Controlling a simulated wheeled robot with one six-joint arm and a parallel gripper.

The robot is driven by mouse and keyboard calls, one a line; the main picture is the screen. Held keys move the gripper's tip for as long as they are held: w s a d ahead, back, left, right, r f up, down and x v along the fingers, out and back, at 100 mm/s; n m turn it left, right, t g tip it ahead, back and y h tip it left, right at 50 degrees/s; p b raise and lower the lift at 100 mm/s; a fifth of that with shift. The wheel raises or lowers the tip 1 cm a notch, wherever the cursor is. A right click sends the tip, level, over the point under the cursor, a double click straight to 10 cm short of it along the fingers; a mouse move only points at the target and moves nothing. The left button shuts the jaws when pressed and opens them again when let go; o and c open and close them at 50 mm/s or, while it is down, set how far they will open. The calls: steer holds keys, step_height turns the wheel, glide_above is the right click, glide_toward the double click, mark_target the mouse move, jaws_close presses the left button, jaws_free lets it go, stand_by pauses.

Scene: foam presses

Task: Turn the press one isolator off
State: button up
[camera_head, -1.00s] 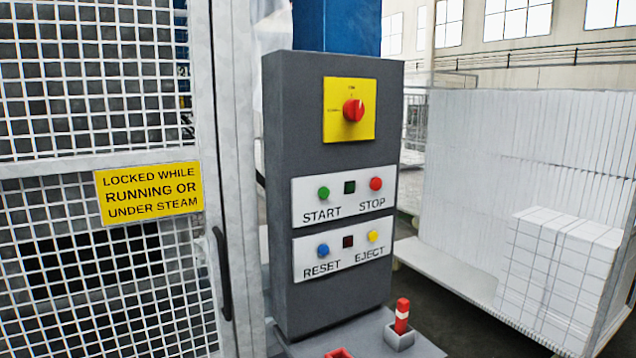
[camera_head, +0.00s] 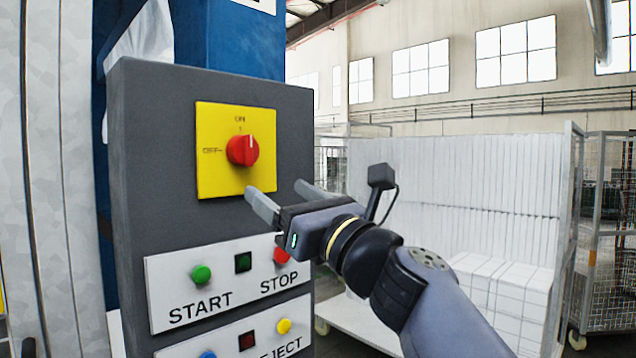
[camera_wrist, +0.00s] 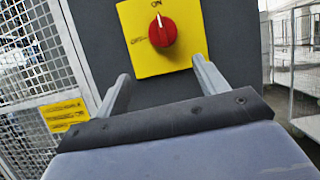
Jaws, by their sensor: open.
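The isolator is a red rotary knob (camera_head: 243,151) on a yellow plate (camera_head: 214,181), high on a dark grey control box (camera_head: 160,110). Its white mark points up to ON; OFF is printed to the left. My gripper (camera_head: 277,193) is open and empty, just below and to the right of the knob in the head view. In the wrist view the knob (camera_wrist: 162,31) is ahead, beyond and between the two fingers (camera_wrist: 160,82). I see no contact with the knob.
A mesh guard (camera_wrist: 35,65) stands left. A cart of white blocks (camera_head: 505,285) stands right.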

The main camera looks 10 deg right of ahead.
mark_target(251, 158)
steer(key=shift+m+t, duration=0.3)
steer(key=shift+m, duration=0.1)
steer(key=p+x, duration=0.1)
steer(key=x, duration=0.2)
steer(key=p+x, duration=0.1)
steer(key=x, duration=0.3)
steer(key=p+x, duration=0.1)
steer(key=x, duration=0.3)
steer(key=shift+d+r, duration=0.35)
steer(key=shift+d, duration=0.05)
steer(key=c, duration=1)
